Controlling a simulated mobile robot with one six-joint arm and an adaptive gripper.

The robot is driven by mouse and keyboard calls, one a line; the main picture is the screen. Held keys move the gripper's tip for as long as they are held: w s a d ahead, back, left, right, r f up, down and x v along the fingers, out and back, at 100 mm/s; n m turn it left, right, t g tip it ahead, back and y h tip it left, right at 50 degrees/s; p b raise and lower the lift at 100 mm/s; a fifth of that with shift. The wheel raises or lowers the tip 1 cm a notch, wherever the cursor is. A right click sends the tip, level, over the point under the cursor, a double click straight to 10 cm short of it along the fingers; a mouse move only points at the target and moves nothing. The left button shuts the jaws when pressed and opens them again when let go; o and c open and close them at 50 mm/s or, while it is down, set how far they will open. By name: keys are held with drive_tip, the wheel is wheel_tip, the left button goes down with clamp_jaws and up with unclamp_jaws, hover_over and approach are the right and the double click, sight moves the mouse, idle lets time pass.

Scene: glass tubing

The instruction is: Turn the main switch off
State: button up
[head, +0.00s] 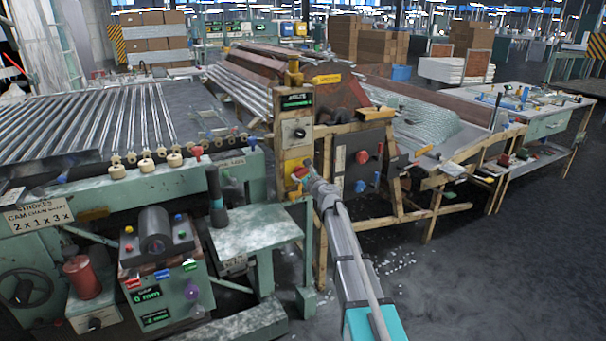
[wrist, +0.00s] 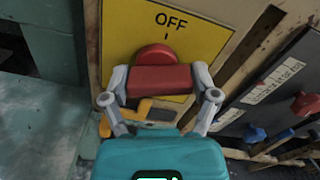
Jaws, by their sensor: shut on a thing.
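The main switch is a red handle (wrist: 160,80) on a yellow plate (wrist: 122,40) with "OFF" and a short black tick printed above it. The handle's bar lies level across the wrist view, with a rounded red hub showing above it. My gripper (wrist: 161,88) is shut on the bar, one finger at each end. A second label below the handle is mostly hidden by my gripper. In the head view, my arm reaches to the yellow post, and my gripper (head: 309,180) is at the switch, which it partly covers.
A dark panel (head: 364,160) with red and blue knobs stands just right of the switch; it also shows in the wrist view (wrist: 285,95). A green side table (head: 250,235) and a control box (head: 160,260) stand to the left. Open floor (head: 480,280) lies to the right.

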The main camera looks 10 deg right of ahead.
drive_tip(key=n, duration=0.7)
drive_tip(key=shift+w+r, duration=0.1)
drive_tip(key=n, duration=0.6)
drive_tip(key=shift+n, duration=0.4)
drive_tip(key=o, duration=1)
drive_tip(key=shift+a, duration=0.1)
drive_tip(key=shift+s, duration=0.35)
drive_tip(key=v, duration=1.1)
drive_tip(key=shift+s, duration=0.2)
